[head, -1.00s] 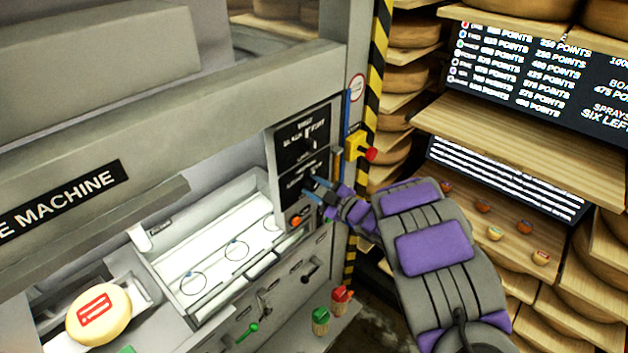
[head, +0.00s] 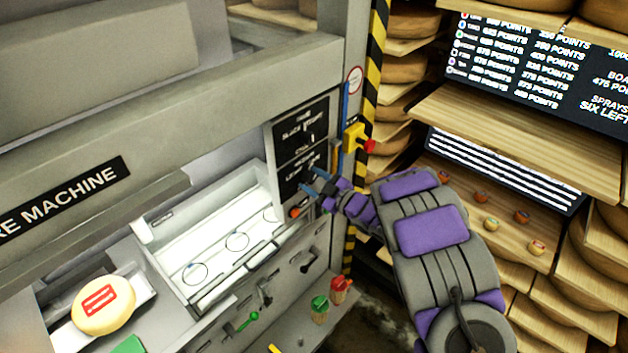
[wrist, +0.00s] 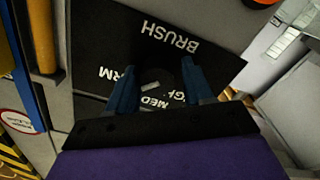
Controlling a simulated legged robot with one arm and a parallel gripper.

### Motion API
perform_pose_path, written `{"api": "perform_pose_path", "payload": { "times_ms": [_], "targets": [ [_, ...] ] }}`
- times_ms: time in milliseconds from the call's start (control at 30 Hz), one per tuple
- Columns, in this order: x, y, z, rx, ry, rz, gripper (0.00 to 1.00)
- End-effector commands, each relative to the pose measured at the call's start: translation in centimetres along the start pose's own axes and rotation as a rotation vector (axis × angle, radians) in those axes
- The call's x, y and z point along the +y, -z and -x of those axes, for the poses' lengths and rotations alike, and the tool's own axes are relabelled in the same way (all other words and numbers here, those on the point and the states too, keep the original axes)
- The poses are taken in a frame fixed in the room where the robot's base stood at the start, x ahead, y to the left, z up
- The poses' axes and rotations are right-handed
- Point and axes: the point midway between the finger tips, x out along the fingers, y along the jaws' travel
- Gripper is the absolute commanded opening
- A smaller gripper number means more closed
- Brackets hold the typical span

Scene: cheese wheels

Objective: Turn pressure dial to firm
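In the head view, two black dial panels sit on the machine's right front, an upper panel (head: 297,122) and a lower panel (head: 292,182). My gripper (head: 312,182) is at the lower panel, its blue fingers apart and pointing at it. In the wrist view, my gripper (wrist: 160,85) has its fingers on both sides of a dark dial (wrist: 156,77), mostly hidden between them. Contact with the dial is unclear. Partly covered white labels around it read "BRUSH", "MED" and one ending in "RM". The dial's pointer cannot be made out.
A yellow box with a red button (head: 356,140) is beside the panels, near a striped post (head: 374,75). An orange knob (head: 295,211) is just below the lower panel. Wooden shelves (head: 515,145) fill the right. A cheese wheel (head: 103,306) lies lower left.

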Motion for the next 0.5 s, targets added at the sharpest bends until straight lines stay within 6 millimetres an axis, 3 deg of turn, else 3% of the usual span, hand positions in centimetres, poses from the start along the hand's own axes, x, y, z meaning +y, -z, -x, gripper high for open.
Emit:
{"api": "perform_pose_path", "payload": {
  "times_ms": [100, 367, 500],
  "targets": [
    [0.1, 0.1, 0.0, 0.001, -0.002, 0.001, 0.63],
    [0.2, 0.1, 0.1, 0.002, -0.005, 0.002, 0.63],
    [0.3, 0.0, 1.2, 0.001, -0.006, 0.002, 0.63]
  ]
}}
